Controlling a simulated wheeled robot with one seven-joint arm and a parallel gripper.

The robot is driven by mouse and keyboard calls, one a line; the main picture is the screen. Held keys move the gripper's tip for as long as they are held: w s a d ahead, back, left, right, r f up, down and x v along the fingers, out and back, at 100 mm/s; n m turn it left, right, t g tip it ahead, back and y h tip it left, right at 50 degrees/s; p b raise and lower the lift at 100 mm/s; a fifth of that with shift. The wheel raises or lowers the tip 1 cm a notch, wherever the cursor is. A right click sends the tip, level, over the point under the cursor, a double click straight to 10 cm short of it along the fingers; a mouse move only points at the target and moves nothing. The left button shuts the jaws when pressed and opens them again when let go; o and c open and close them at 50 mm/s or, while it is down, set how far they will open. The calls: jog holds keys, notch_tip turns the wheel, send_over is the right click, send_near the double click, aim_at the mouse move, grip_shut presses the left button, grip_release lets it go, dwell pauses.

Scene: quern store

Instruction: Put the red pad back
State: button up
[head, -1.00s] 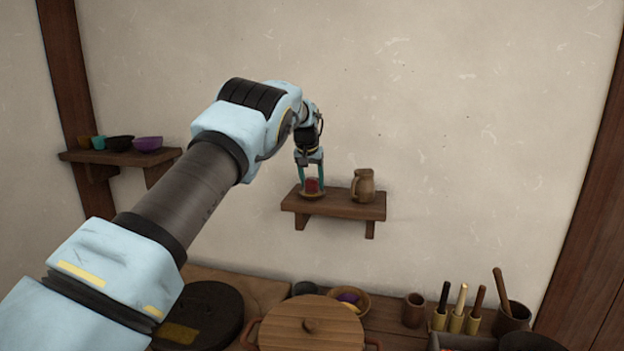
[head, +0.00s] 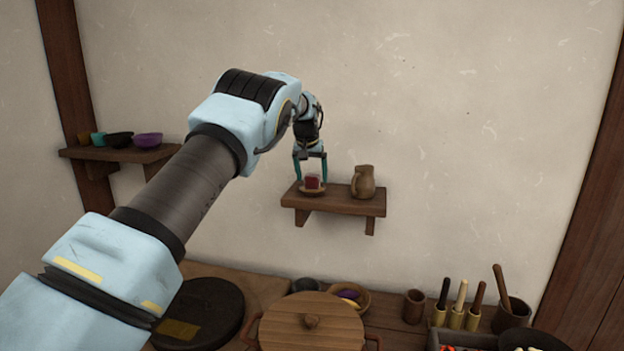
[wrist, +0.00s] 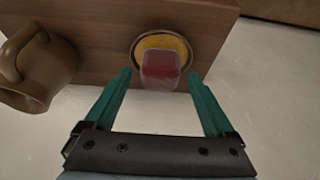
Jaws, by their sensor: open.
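The red pad (head: 313,182) is a small red block. It rests on a round dish (head: 312,191) with a yellowish inside, at the left end of the small wall shelf (head: 345,206). In the wrist view the red pad (wrist: 160,68) lies over the dish's near rim, and the dish (wrist: 178,43) shows around its far side. My gripper (head: 310,176) is open at the pad, one teal finger on each side. In the wrist view the gripper (wrist: 160,82) has visible gaps between both fingers and the pad.
A brown jug (head: 363,183) stands on the shelf just right of the dish. A left shelf (head: 120,155) holds several small bowls. Below are a lidded wooden pot (head: 311,335), a bowl (head: 362,296), a cup (head: 414,306) and upright handled tools (head: 460,300).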

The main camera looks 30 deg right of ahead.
jog(key=b+v, duration=0.3)
jog(key=v, duration=0.8)
jog(key=a+f+n+y, duration=0.1)
jog(key=a+f+n, duration=0.15)
jog(key=a, duration=1.15)
jog(key=a+f+n+y, duration=0.15)
jog(key=a+f, duration=0.25)
jog(key=a, duration=0.9)
jog(key=s+a+f+n+g, duration=0.1)
jog(key=s+a+f, duration=0.4)
jog(key=s+a, duration=0.6)
jog(key=s+a+f+n, duration=0.2)
jog(key=s+a+f, duration=0.4)
jog(key=s+a, duration=0.5)
jog(key=s, duration=0.3)
jog(key=shift+a+g, duration=0.3)
jog(key=shift+g, duration=0.1)
jog(key=shift+y, duration=0.25)
jog(key=shift+f+b, duration=0.85)
jog(key=shift+b, duration=0.15)
jog(key=shift+w, duration=0.1)
